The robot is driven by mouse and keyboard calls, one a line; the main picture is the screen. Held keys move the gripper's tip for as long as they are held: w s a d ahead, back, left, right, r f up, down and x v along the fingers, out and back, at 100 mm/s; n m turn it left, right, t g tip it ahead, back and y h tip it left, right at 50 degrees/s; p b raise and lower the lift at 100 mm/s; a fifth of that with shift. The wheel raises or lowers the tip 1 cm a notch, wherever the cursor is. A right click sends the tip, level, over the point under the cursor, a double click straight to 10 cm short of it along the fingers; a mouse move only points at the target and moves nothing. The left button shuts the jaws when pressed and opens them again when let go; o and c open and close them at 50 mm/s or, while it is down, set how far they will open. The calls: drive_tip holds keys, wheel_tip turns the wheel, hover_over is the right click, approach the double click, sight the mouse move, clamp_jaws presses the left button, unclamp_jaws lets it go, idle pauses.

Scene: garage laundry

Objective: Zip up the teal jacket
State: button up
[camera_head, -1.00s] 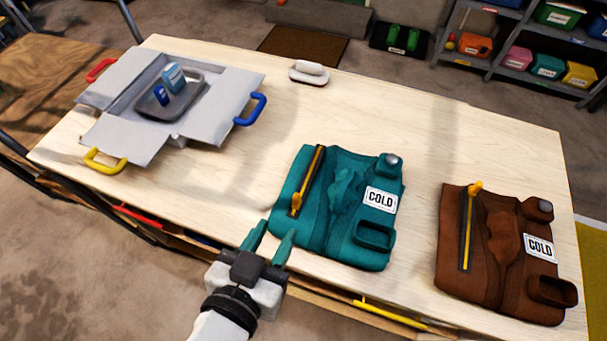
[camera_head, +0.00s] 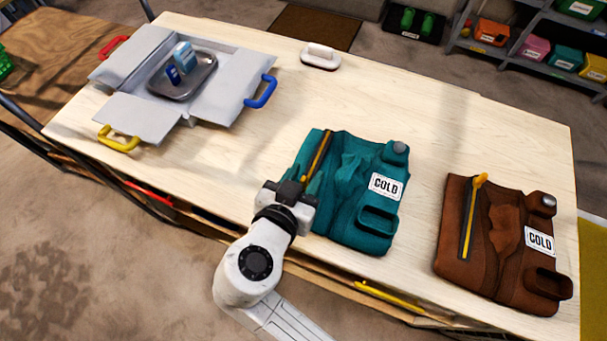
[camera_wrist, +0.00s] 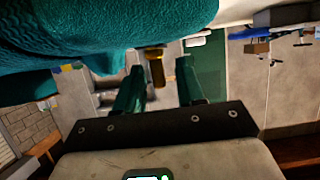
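The teal jacket (camera_head: 342,222) lies on the table, with a "COLD" label (camera_head: 385,187) and a dark zip strip (camera_head: 320,152) with a yellow line along its left side. In the wrist view, a brass-yellow zip pull (camera_wrist: 155,68) hangs below the teal cloth (camera_wrist: 100,38), between my two green fingers (camera_wrist: 160,78). The fingers are apart, with a gap to the pull on each side. Contact is not visible.
A brown jacket (camera_head: 487,275) with its yellow pull (camera_head: 481,180) at the far end lies to the right. A grey box (camera_head: 130,118) with open flaps and a tray (camera_head: 203,83) is at the left. A white-handled brush (camera_head: 320,57) stands behind. The table between them is clear.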

drive_tip(key=shift+c, duration=0.3)
clamp_jaws()
idle(0.3)
